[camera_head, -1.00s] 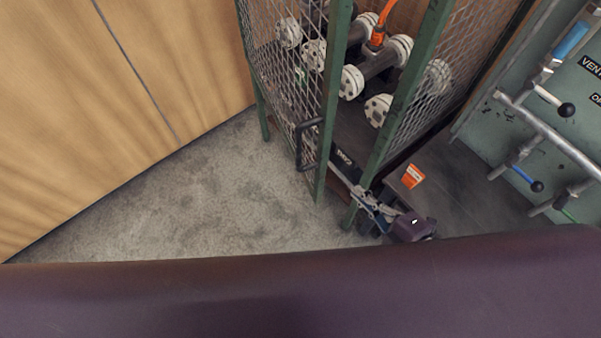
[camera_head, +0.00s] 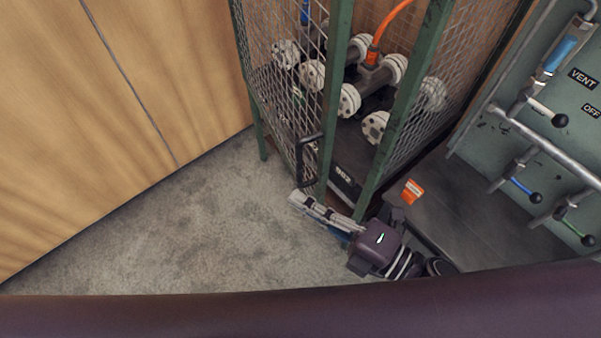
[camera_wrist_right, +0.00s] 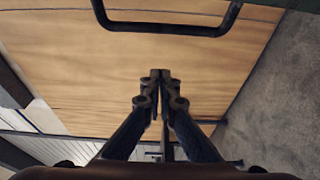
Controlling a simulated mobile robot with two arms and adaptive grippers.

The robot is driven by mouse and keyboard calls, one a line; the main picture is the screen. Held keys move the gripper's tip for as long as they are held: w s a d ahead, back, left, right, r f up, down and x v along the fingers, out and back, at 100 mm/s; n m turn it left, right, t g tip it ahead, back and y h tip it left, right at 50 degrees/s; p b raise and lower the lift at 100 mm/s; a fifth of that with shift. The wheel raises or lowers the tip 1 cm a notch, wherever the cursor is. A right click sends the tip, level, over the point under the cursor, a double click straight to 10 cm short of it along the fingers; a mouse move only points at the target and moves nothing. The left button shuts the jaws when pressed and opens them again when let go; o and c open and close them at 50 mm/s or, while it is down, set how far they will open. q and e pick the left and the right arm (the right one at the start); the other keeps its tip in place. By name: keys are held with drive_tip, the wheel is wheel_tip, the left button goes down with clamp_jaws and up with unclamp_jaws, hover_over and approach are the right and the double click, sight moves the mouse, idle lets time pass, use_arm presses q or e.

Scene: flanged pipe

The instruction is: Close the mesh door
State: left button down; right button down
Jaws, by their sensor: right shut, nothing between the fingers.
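The mesh door (camera_head: 287,115) is a green-framed wire panel on the left side of a cage. It stands ajar, with a gap between its green edge post (camera_head: 335,95) and the cage's corner post (camera_head: 403,100). A black handle (camera_head: 308,162) sits low on the door; a black bar handle also crosses the top of the right wrist view (camera_wrist_right: 170,29). My right gripper (camera_head: 295,199) is shut and empty, its tips pointing left near the door's lower end, below the handle. In the wrist view its fingertips (camera_wrist_right: 161,75) meet. Contact with the door cannot be told. My left gripper is not in view.
White-flanged pipes (camera_head: 348,100) and an orange hose (camera_head: 390,20) are inside the cage. A green panel (camera_head: 570,105) with valve levers stands at right. An orange tag (camera_head: 412,192) lies near the cage. A wooden wall (camera_head: 110,110) is at left; the grey floor (camera_head: 200,220) between is clear.

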sight(301, 179)
drive_tip(key=shift+w+a+p, duration=0.1)
drive_tip(key=shift+w+p, duration=1.05)
drive_tip(key=shift+w, duration=1.4)
